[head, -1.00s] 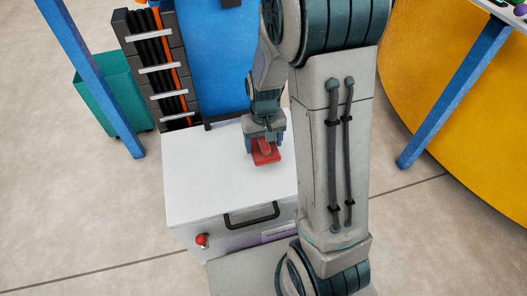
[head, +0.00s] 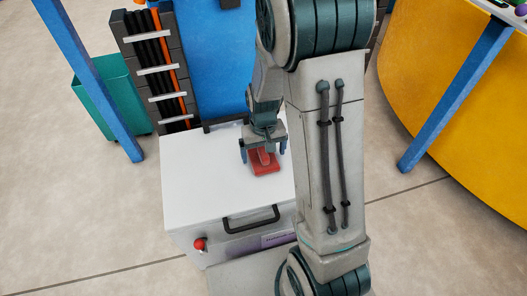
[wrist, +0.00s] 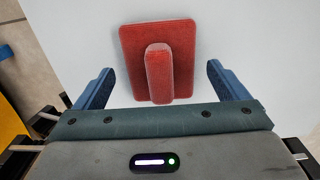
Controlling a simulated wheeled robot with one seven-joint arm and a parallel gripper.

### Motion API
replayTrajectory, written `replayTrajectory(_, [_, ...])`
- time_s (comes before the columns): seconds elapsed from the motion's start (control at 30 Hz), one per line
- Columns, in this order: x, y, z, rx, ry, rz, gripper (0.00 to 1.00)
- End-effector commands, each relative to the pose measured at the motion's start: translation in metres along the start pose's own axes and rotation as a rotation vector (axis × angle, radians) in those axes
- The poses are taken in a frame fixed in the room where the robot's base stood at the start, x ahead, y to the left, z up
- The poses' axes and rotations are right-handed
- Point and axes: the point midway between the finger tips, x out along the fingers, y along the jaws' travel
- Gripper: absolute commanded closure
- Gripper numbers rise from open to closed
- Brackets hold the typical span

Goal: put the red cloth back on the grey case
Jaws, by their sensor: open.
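The red cloth (head: 265,166) is a flat square with a raised ridge along its middle. It lies on the white top of the grey case (head: 205,185), toward the right side of that top. In the wrist view the cloth (wrist: 160,55) lies flat just ahead of my gripper, and its ridge points toward the palm. My gripper (head: 263,153) is over the case top, at the cloth. Its blue fingers (wrist: 160,85) are spread wide, one on each side of the ridge, and nothing is held between them.
The case has a black front handle (head: 251,218) and a red knob (head: 200,244). Behind it stand a rack of black cable (head: 161,75) and a blue panel (head: 213,60). A teal bin (head: 120,95) is at left. A yellow round structure (head: 460,110) is at right.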

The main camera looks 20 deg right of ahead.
Motion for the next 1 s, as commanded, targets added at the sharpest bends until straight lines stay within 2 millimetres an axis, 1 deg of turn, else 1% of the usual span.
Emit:
replayTrajectory(0.03, [-0.01,0.0,-0.001,0.0,0.002,0.0,0.06])
replayTrajectory(0.17, [-0.037,0.0,-0.001,-0.001,0.005,0.0,0.06])
replayTrajectory(0.3, [-0.068,0.0,-0.001,-0.001,0.006,-0.001,0.06])
replayTrajectory(0.4, [-0.087,0.0,-0.001,0.0,0.005,0.0,0.06])
replayTrajectory(0.53, [-0.104,0.0,-0.001,0.0,0.003,0.0,0.06])
replayTrajectory(0.7, [-0.117,0.0,0.002,0.0,0.004,-0.001,0.06])
replayTrajectory(0.77, [-0.123,0.0,0.007,0.0,0.009,-0.004,0.06])
replayTrajectory(0.87, [-0.139,0.0,0.023,-0.001,0.027,-0.01,0.06])
replayTrajectory(0.97, [-0.158,0.0,0.049,-0.004,0.049,-0.016,0.06])
replayTrajectory(1.0, [-0.165,0.0,0.06,-0.006,0.057,-0.017,0.06])
